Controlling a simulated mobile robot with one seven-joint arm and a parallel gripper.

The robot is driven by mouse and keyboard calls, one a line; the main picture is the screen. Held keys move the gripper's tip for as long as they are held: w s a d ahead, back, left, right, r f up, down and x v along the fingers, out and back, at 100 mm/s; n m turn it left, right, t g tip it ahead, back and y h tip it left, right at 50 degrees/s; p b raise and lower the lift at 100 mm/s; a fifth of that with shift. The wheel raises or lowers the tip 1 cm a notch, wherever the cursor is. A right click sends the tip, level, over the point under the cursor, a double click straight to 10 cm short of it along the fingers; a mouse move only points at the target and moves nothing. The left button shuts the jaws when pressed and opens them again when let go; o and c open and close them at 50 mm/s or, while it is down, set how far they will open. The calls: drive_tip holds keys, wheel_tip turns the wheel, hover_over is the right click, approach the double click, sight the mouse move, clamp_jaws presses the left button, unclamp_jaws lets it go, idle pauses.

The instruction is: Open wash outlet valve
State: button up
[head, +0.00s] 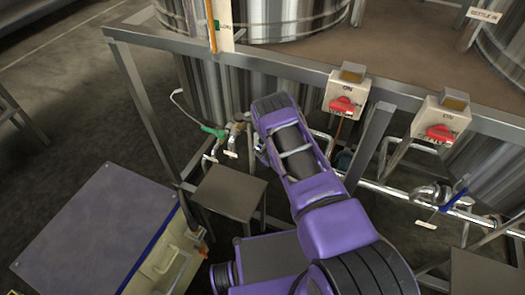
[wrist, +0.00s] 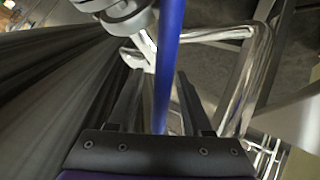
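In the wrist view a long blue valve lever (wrist: 168,65) runs down between the two dark fingers of my gripper (wrist: 160,75). A gap shows between the lever and each finger, so the gripper is open around it. The lever sits beside a grey metal valve body (wrist: 125,12) and shiny bent pipe. No label names this valve. In the head view my purple arm reaches toward the pipes below the tank, and it hides my gripper and this lever. Another blue lever (head: 455,198) shows on the pipework at the right.
A metal frame rail (head: 250,62) carries two boxes with red switches (head: 343,104) (head: 439,132). A green-handled valve (head: 213,133) is left of my arm. A small grey stand (head: 229,190) and a large grey-topped box (head: 95,225) are at the lower left. Open floor lies at the upper left.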

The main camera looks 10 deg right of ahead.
drive_tip(key=p+v, duration=0.3)
drive_tip(key=v, duration=1.4)
drive_tip(key=shift+r, duration=0.15)
drive_tip(key=shift+s, duration=0.1)
